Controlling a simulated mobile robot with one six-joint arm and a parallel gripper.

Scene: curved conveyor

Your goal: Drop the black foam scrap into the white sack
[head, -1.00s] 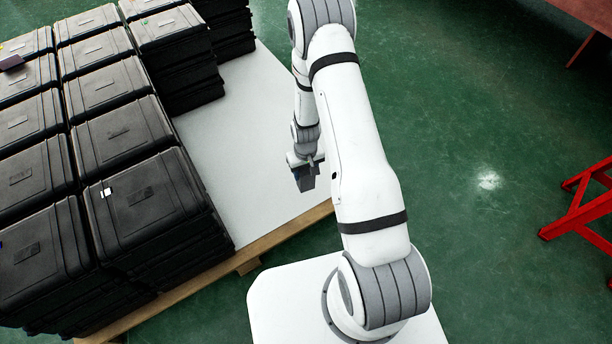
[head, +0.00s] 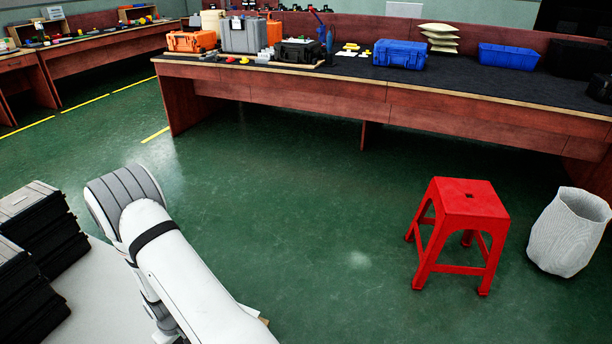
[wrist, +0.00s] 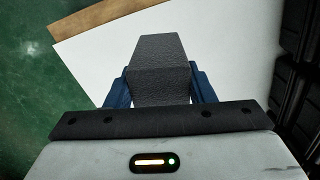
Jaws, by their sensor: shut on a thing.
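In the wrist view my gripper (wrist: 160,88) is shut on the black foam scrap (wrist: 160,60), a dark grey block held between two blue fingers. Below it in that view is the white pallet top (wrist: 235,40). The white sack (head: 568,232) stands on the green floor at the far right of the head view, beside a red stool. It is upright with its mouth open at the top; its inside is mostly hidden. In the head view my gripper is out of the frame, and the scrap is well apart from the sack.
The red stool (head: 468,205) stands just left of the sack. A long workbench (head: 300,92) with cases and bins runs across the back. Stacked black cases (head: 40,225) stand at the left on the pallet. The green floor between my arm and the stool is clear.

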